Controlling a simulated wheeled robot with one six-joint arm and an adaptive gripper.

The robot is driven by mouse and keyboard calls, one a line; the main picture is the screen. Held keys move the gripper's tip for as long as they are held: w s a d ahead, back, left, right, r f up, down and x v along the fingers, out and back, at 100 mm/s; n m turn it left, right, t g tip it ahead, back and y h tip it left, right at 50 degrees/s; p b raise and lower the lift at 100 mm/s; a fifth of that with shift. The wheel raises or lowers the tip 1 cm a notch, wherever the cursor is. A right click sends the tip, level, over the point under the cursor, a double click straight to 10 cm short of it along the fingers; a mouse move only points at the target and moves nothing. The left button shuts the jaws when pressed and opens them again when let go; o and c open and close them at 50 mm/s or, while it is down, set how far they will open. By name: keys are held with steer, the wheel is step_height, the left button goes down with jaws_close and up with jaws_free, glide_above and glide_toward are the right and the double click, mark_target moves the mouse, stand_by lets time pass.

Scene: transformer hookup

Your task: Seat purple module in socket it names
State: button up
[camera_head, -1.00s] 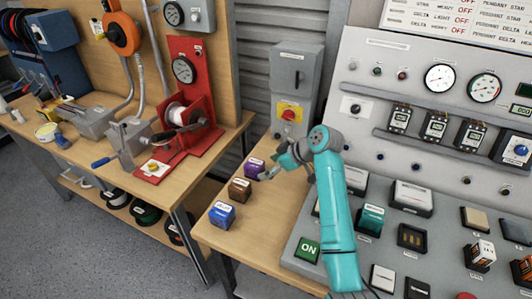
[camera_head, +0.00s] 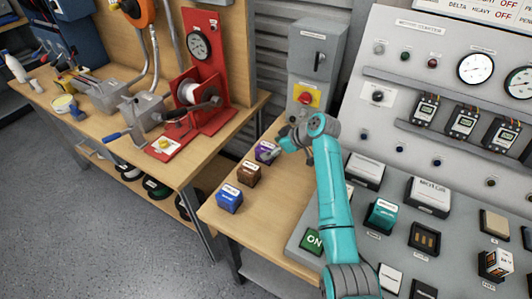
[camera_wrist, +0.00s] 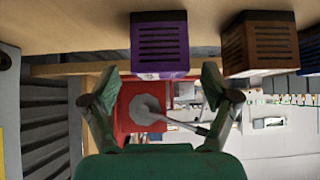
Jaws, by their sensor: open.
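The purple module (camera_head: 265,151) stands on the wooden bench top, at the far end of a row with a brown module (camera_head: 249,173) and a blue module (camera_head: 230,198). My gripper (camera_head: 279,151) is beside the purple module, on its right, and partly covers it. In the wrist view the purple module (camera_wrist: 159,45) is ahead of my open gripper (camera_wrist: 158,92), whose fingers are spread with nothing between them. The brown module (camera_wrist: 260,43) is to its right there. The label on the purple module cannot be read. Which socket it names cannot be told.
The sloped grey panel holds a teal module (camera_head: 382,215), a socket with dark slots (camera_head: 424,239) and a green ON button (camera_head: 312,241). A grey switch box (camera_head: 316,60) stands behind my gripper. A second bench with a red winder (camera_head: 205,75) is at left.

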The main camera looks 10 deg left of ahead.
mark_target(269, 148)
steer(key=shift+x, duration=1.65)
steer(key=c, duration=1.3)
steer(key=shift+r, duration=0.15)
